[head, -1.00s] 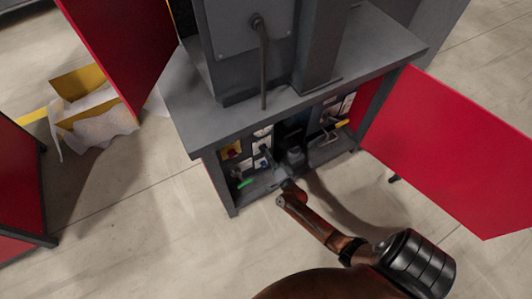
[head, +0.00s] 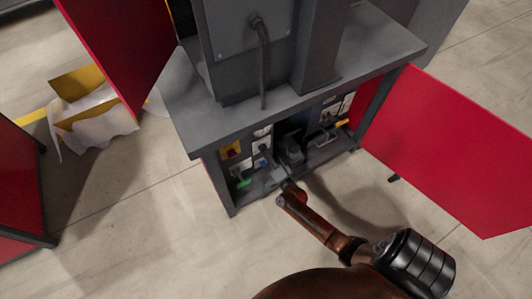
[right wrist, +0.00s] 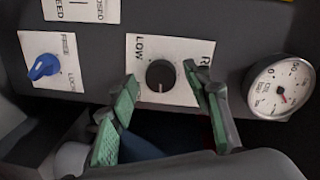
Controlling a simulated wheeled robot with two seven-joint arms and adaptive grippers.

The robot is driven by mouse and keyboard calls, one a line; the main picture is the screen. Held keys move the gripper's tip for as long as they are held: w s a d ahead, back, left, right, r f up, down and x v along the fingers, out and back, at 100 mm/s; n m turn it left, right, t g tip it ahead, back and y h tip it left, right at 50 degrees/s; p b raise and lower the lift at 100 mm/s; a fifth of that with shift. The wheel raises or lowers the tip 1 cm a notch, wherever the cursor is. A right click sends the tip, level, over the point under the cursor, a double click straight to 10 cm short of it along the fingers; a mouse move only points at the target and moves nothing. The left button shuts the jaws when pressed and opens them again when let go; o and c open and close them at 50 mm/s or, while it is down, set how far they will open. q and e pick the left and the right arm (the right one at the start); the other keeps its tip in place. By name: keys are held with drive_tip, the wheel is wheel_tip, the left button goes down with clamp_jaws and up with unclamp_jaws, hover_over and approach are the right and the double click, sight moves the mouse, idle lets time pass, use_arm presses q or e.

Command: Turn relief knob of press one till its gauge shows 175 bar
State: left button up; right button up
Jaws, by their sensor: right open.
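The press (head: 190,100) stands with its lower cabinet open. In the right wrist view, a black round knob (right wrist: 160,75) sits on a white plate marked LOW on its left side. I take it for the relief knob. A round white gauge (right wrist: 281,87) is to its right; its needle is too small to read in bar. My right gripper (right wrist: 160,76) is open, its green-padded fingers on either side of the knob in the picture; contact is not clear. In the head view, my right gripper (head: 274,172) reaches into the cabinet. My left gripper is out of view.
A blue knob (right wrist: 43,67) on a white plate is left of the black one. The red cabinet doors (head: 450,145) stand open, one to the right. A yellow box (head: 90,100) with wrapping lies on the floor at left.

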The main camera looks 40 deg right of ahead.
drive_tip(key=v, duration=1.2)
drive_tip(key=shift+a, duration=0.1)
